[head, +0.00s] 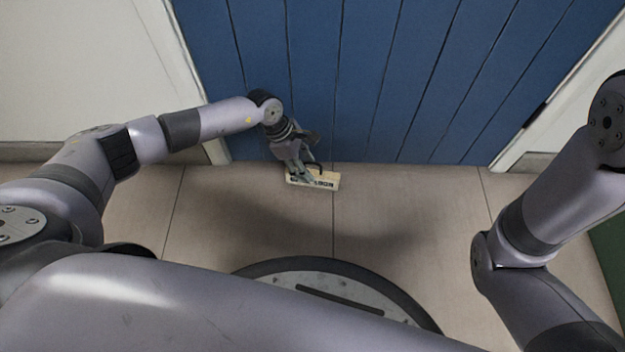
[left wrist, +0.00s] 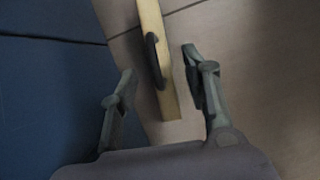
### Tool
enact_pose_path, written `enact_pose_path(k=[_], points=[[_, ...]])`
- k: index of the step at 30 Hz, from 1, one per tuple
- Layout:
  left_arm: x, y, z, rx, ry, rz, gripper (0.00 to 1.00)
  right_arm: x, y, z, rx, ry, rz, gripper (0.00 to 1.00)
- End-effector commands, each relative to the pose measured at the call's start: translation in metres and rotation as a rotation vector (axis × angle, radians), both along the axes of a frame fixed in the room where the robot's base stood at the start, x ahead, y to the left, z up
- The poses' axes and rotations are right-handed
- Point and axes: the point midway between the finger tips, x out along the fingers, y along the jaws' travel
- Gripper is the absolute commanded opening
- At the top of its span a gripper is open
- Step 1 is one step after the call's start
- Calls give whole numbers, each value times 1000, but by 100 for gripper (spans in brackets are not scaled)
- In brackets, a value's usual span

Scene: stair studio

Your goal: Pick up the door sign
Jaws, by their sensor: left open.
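The door sign (head: 325,181) is a small pale wooden block with dark lettering, on the tiled floor close to the blue door. In the left wrist view the sign (left wrist: 170,104) shows as a narrow yellowish bar with a dark curved loop on its side. My left gripper (head: 308,175) is right at the sign and hides part of it in the head view. In the left wrist view my left gripper (left wrist: 158,62) is open, with one finger on each side of the sign's near end. I cannot tell whether a finger touches it. My right gripper is out of view.
The blue plank door (head: 370,80) rises just behind the sign. White walls (head: 85,70) with a low skirting flank it. The tiled floor (head: 400,225) around the sign is clear. A green surface (head: 610,245) lies at the right edge.

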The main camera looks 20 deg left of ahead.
Motion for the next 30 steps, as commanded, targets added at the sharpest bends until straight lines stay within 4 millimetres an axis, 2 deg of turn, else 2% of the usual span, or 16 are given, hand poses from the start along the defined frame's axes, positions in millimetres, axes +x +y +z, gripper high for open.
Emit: enact_pose_path(k=[12, 21, 30], points=[[1, -18, -45, -1, -1, -1, 43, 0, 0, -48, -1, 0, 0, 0], [2, -20, -46, 0, 0, 0, 43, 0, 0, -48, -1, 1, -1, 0], [1, -20, -46, 0, 0, 0, 23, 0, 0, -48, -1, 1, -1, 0]])
